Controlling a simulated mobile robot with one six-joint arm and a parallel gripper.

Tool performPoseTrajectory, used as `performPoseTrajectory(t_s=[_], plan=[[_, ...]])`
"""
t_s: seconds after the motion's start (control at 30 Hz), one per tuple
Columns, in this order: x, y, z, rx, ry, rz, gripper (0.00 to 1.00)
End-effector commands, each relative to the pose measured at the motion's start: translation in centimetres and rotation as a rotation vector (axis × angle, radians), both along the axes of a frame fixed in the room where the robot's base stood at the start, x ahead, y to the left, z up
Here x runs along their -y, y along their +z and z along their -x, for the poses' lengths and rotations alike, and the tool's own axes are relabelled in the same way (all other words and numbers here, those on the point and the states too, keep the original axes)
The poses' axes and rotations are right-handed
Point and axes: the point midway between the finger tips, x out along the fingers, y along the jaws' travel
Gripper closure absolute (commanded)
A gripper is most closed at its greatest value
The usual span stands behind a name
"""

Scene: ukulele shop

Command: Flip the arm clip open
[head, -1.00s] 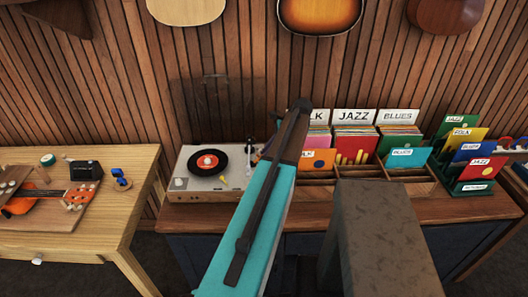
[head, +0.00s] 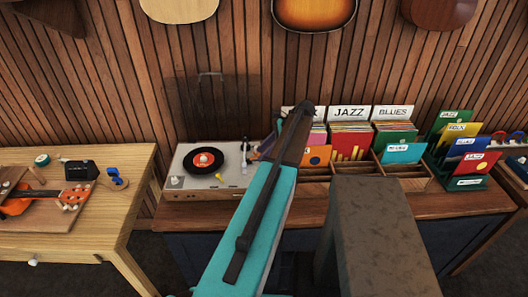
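The turntable (head: 190,182) stands on the left end of the wooden counter, with a black record (head: 222,159) with a red label on its platter. Its tonearm (head: 244,153) is at the right side of the deck, beside the record. The arm clip is too small to make out, so I cannot tell whether it is open or shut. A see-through lid (head: 210,95) appears raised behind the deck. My teal and dark arm link reaches up just right of the turntable. My gripper does not show.
Record bins with JAZZ (head: 349,113) and BLUES (head: 392,112) cards stand right of the turntable. A green rack of sleeves (head: 463,183) is farther right. A wooden workbench (head: 120,215) with an orange ukulele (head: 18,206) is at left, across a gap. Guitars hang above.

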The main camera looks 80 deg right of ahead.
Motion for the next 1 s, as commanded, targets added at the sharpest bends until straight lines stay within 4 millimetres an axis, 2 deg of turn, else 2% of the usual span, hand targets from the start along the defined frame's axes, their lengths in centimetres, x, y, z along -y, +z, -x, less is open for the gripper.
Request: performPoseTrajectory(t_s=[0.27, 0.47, 1.0], plan=[[0.0, 0.1, 0.1, -0.001, 0.000, 0.000, 0.61], [0.2, 1.0, 0.9, -0.001, -0.001, 0.000, 0.61], [0.8, 6.8, 5.6, -0.001, -0.002, 0.002, 0.61]])
